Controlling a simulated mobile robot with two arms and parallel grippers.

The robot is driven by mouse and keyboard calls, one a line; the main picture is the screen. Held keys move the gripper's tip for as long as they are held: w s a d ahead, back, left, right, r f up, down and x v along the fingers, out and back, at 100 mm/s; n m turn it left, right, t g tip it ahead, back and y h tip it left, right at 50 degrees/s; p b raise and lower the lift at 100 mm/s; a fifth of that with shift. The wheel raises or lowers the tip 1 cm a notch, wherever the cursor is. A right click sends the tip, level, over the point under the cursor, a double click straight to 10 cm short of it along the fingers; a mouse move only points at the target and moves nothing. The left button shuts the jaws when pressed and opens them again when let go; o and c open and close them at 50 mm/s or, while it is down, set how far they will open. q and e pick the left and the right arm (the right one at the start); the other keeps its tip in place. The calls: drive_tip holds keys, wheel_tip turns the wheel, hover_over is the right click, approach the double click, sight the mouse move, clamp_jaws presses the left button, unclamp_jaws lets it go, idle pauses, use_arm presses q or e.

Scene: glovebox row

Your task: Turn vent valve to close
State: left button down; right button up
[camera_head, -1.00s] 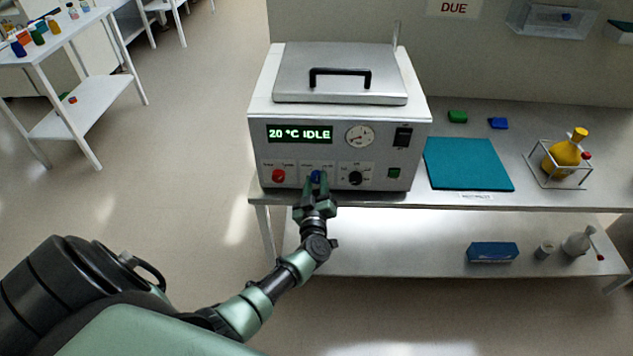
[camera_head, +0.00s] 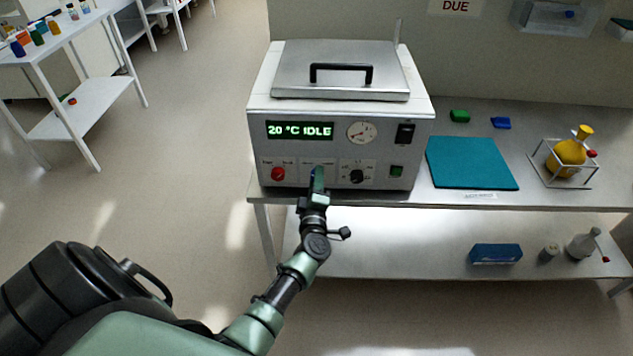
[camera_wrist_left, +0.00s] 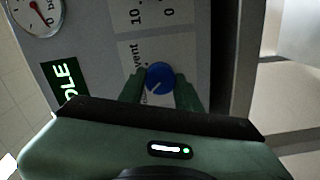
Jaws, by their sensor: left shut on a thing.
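The vent valve is a round blue knob (camera_wrist_left: 160,77) with a white pointer line, on a panel labelled "vent" in the left wrist view. My left gripper (camera_wrist_left: 160,90) has its two green fingers on either side of the knob and is shut on it. In the head view my left gripper (camera_head: 317,180) is at the front panel of the white instrument (camera_head: 225,152) and hides most of the knob. My right gripper is not in view.
A red knob (camera_head: 278,173) and a black knob (camera_head: 356,177) flank the vent valve. The display (camera_head: 300,130) reads 20 °C IDLE. A gauge (camera_head: 362,132) sits above. A teal mat (camera_head: 470,163) and a yellow flask (camera_head: 571,151) are to the right.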

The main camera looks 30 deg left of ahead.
use_arm(q)
drive_tip(key=shift+f+n, duration=0.1)
drive_tip(key=shift+n, duration=0.2)
drive_tip(key=c, duration=1)
unclamp_jaws()
drive_tip(key=v, duration=0.8)
drive_tip(key=shift+w, duration=0.1)
